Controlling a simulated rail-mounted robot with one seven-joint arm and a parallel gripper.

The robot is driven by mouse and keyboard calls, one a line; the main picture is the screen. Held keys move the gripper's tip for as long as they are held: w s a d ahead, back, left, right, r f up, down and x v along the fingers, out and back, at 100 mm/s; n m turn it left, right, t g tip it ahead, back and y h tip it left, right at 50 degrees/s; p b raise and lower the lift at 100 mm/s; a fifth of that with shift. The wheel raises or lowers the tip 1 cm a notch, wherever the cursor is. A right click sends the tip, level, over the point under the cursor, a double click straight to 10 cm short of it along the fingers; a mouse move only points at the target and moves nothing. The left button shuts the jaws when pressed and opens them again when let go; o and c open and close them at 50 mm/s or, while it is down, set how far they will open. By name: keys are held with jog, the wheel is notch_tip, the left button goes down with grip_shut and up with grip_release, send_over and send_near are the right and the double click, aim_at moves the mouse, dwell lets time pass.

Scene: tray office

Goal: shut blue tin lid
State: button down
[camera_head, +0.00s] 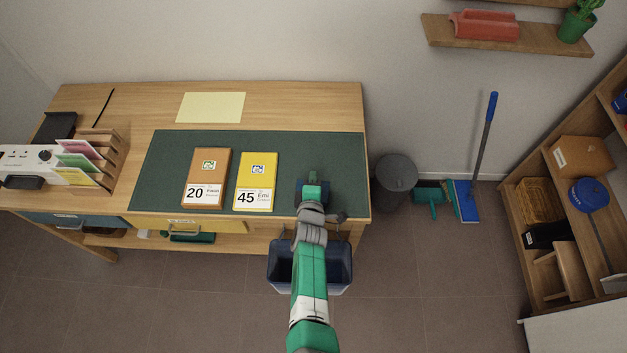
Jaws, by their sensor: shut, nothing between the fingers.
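My gripper (312,178) is at the right part of the dark green desk mat (345,150), near the desk's front edge. It is shut and empty. A small dark blue thing (300,196), which looks like the blue tin, shows beside and under the gripper. The gripper and wrist hide most of it. I cannot tell how its lid stands, or whether the gripper touches it.
A wooden rack (104,160) stands at the desk's left. A dark blue bin (340,265) is below my arm. A grey bin (397,172) stands right of the desk.

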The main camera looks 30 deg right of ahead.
jog(key=shift+w+d+f+b, duration=0.45)
jog(key=shift+w+f+b, duration=0.1)
jog(key=shift+b, duration=0.3)
jog(key=shift+w+d+f+g+y+b, duration=0.15)
jog(key=shift+w+g+y+b, duration=0.1)
jog(key=shift+g+y, duration=0.25)
jog(key=shift+w+d+g+y+b, duration=0.1)
jog(key=shift+g+y+b, duration=0.15)
jog(key=shift+g+y, duration=0.25)
jog(key=shift+w+d+f+g, duration=0.1)
jog(key=shift+d+f+g, duration=0.15)
jog(key=shift+g, duration=0.25)
jog(key=shift+w+f+g+y+b, duration=0.15)
jog(key=shift+g+y+b, duration=0.25)
jog(key=shift+r+p, duration=0.85)
jog(key=shift+r, duration=0.15)
notch_tip(320, 180, up, 14)
jog(key=d+p, duration=0.1)
jog(key=p, duration=0.4)
jog(key=shift+w+f, duration=0.25)
jog(key=shift+w, duration=0.1)
